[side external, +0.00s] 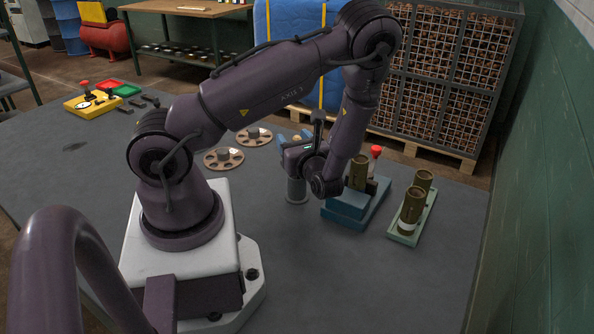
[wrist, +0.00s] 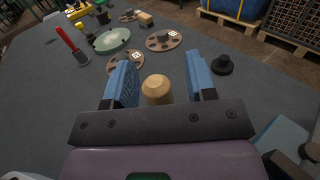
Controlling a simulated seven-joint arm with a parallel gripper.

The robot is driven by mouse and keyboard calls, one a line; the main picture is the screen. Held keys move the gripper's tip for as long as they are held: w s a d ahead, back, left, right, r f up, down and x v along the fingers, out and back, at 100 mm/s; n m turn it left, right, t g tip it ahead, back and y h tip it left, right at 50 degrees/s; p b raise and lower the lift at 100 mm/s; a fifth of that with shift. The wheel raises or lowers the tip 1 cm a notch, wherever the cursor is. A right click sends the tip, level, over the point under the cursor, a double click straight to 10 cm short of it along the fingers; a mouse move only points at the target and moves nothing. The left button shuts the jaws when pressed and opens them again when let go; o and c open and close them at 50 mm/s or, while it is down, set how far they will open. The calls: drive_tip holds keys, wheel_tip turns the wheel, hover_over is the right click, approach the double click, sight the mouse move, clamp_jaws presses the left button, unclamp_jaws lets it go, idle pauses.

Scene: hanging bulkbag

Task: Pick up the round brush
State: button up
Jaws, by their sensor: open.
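A round, pale wooden end (wrist: 157,88), which looks like the round brush seen from its end, sits between the two blue fingers of my gripper (wrist: 158,82) in the wrist view. Clear gaps show on both sides of it, so the fingers are open and apart from it. In the side view my gripper (side external: 296,137) is above the table, with a small tan spot of the wooden end (side external: 297,138) between the fingers. The rest of the brush is hidden. A grey cylinder (side external: 297,191) stands directly below my gripper; I cannot tell whether it holds the brush.
A blue block (side external: 348,204) with an olive cylinder stands close on the right, beside a green tray (side external: 403,238) with two olive cylinders. Brown discs with holes (side external: 224,158) lie to the left. A red-handled tool (wrist: 67,38) and a black knob (wrist: 223,65) stand nearby.

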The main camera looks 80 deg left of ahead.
clamp_jaws()
drive_tip(key=shift+r, duration=0.1)
